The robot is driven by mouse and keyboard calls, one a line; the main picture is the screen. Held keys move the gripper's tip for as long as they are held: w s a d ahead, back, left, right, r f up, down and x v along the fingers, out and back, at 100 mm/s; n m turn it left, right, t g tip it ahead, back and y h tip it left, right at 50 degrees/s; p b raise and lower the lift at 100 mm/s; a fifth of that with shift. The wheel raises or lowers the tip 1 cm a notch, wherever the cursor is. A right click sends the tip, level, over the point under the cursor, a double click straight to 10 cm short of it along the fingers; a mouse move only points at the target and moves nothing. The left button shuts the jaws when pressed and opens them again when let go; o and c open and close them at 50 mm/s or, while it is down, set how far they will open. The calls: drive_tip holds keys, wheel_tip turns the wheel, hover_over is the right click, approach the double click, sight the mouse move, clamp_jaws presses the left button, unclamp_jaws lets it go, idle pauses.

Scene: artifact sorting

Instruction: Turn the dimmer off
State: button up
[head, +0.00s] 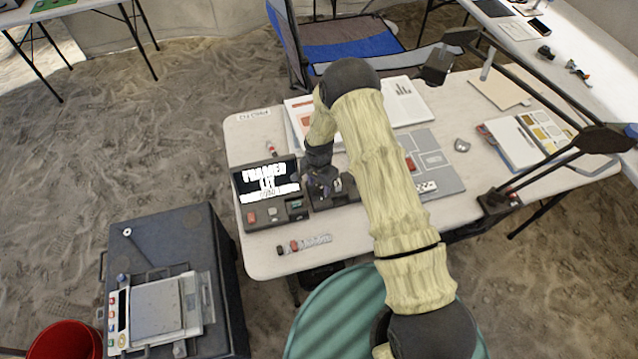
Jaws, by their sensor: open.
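A dark control box (283,211) with a lit screen of white lettering (265,178) stands on the left part of the white table. Its lower panel has a red button and a small greenish part. A second dark unit (346,196) sits right beside it, partly covered by my gripper. I cannot tell for sure which control is the dimmer; its knob may be hidden under my gripper. My gripper (322,187) is open and points down over this second unit. At this size I cannot tell whether its fingers touch anything.
A dark lamp arm (560,85) reaches over the table's right side. Papers, a grey board (445,176) and a small strip with red parts (303,243) lie on the table. A dark cabinet (225,270) with a scale stands at left, near a red bucket (68,342).

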drive_tip(key=shift+f, duration=0.55)
drive_tip(key=c, duration=1)
